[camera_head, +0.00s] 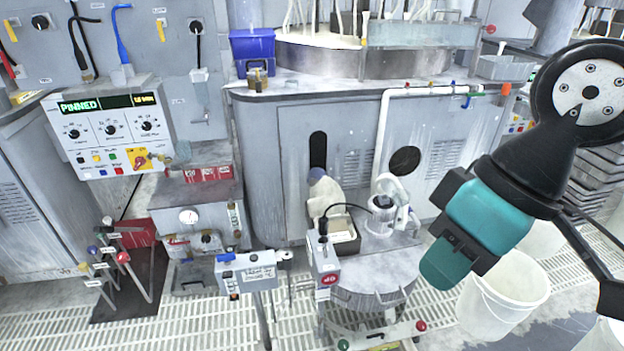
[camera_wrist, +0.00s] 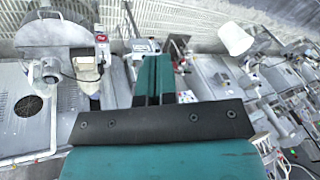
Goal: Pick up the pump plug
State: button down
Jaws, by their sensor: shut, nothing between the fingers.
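A black plug (camera_head: 323,227), which I take to be the pump plug, stands upright on a grey box (camera_head: 327,266) with a red label. A black cable runs from it to the white pump (camera_head: 381,212) on the round cart. My gripper (camera_head: 444,264) is at the right, raised and apart from the plug, its teal fingers pointing down and left. In the wrist view my gripper (camera_wrist: 154,62) is shut and empty. The pump (camera_wrist: 48,70) and the red-labelled box (camera_wrist: 102,47) also show there, left of the fingers; the plug is too small to make out.
The round cart (camera_head: 372,284) also holds a tray (camera_head: 342,244) and a pale bottle. A second labelled grey box (camera_head: 248,271) stands left of the plug. White buckets (camera_head: 503,304) stand below my arm. A cabinet with a white pipe (camera_head: 384,130) is behind.

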aim_at(322, 224)
jog(key=u, duration=0.05)
jog(key=k, duration=0.6)
jog(key=u, duration=0.8)
jog(key=i, duration=1.45)
jog(key=z, duration=0.65)
jog(key=i, duration=0.55)
jog(key=z, duration=0.55)
